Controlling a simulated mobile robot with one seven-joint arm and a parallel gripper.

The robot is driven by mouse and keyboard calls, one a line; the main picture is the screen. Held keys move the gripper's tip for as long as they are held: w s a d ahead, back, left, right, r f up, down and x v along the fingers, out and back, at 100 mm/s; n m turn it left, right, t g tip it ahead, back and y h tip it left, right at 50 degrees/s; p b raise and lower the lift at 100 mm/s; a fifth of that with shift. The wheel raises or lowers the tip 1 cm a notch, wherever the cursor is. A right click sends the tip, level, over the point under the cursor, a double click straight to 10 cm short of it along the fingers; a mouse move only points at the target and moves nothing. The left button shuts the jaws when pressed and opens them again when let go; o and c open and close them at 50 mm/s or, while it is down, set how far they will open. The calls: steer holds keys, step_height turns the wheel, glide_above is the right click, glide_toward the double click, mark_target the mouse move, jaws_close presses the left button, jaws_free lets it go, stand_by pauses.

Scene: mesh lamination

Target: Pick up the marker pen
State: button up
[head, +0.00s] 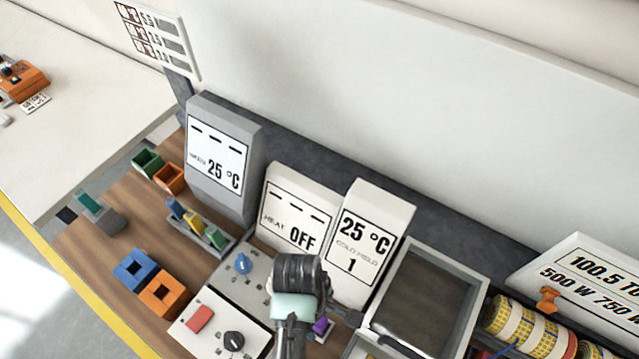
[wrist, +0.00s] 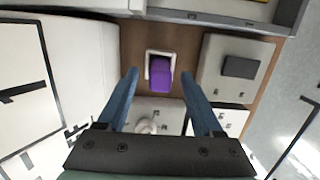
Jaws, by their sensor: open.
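A purple block-like piece (wrist: 161,76), perhaps the marker pen, stands in a small white square holder (wrist: 148,68) in the wrist view. In the head view the purple piece (head: 322,326) shows just right of my wrist, partly hidden. I cannot tell for sure that it is a pen. My gripper (wrist: 159,73) is open, with its two blue fingers to the left and right of the purple piece in the wrist view. I cannot see contact, and the gap in height is unclear. In the head view my arm hides the fingers.
Displays reading 25 °C (head: 217,165), OFF (head: 297,212) and 25 °C (head: 362,243) stand behind the arm. A knob panel (head: 240,285) is left, a dark-bottomed tray (head: 425,300) right. Blue (head: 133,270) and orange (head: 163,293) square holders sit on the wooden bench.

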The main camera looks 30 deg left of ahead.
steer(key=shift+d+f, duration=0.2)
steer(key=shift+f, duration=0.7)
steer(key=shift+d+f, duration=0.2)
steer(key=shift+f, duration=0.65)
jaws_close()
